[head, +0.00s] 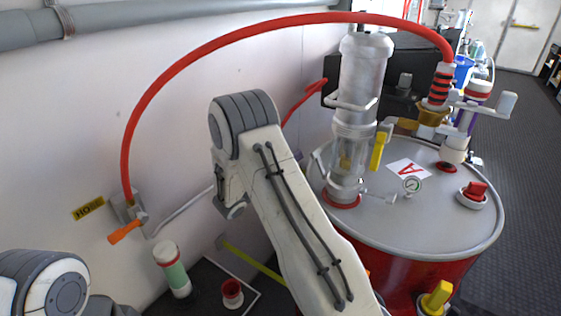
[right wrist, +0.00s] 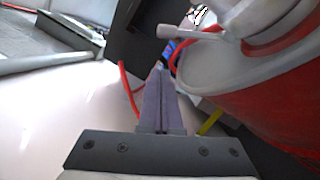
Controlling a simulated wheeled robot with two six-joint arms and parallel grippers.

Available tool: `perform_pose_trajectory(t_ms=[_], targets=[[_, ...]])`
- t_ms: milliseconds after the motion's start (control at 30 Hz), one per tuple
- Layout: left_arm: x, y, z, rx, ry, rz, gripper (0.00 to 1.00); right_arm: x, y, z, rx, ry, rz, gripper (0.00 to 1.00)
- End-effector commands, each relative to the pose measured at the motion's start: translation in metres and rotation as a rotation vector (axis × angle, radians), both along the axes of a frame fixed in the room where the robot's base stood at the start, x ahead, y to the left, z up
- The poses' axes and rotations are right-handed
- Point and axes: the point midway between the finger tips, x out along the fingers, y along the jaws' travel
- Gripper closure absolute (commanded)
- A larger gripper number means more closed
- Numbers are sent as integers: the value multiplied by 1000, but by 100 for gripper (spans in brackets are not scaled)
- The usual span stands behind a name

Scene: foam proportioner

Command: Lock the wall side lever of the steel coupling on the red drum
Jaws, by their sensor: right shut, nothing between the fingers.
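The red drum (head: 390,270) stands at the right with a grey lid; its red side also fills the right of the right wrist view (right wrist: 265,100). The steel coupling (head: 345,187) stands on the lid under a clear-walled cylinder. A pale lever (head: 320,163) sticks up on its wall side; another (head: 380,197) points away to the right. In the right wrist view a pale lever (right wrist: 185,32) sticks out left from the coupling. My right gripper (right wrist: 162,72) is shut and empty, apart from that lever; my forearm hides its fingers in the head view. My left gripper is out of view.
A red hose (head: 210,47) arches from the wall valve (head: 132,222) to a fitting on the lid. A yellow handle (head: 379,150) sits beside the cylinder. A green-and-white bottle (head: 172,270) and red cup (head: 232,293) stand low at left. The wall (right wrist: 60,125) is close to my right gripper.

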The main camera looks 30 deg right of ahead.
Motion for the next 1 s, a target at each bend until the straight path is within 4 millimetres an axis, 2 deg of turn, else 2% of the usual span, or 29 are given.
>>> perform_pose_trajectory(t_ms=[33,200,633,1000], targets=[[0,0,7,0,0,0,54,-8,-2,8,0,2,0,100],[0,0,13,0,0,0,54,-21,-7,14,0,1,1,100],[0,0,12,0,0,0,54,-25,-8,14,1,-3,1,100],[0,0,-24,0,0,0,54,-36,-13,22,76,-186,0,100]])
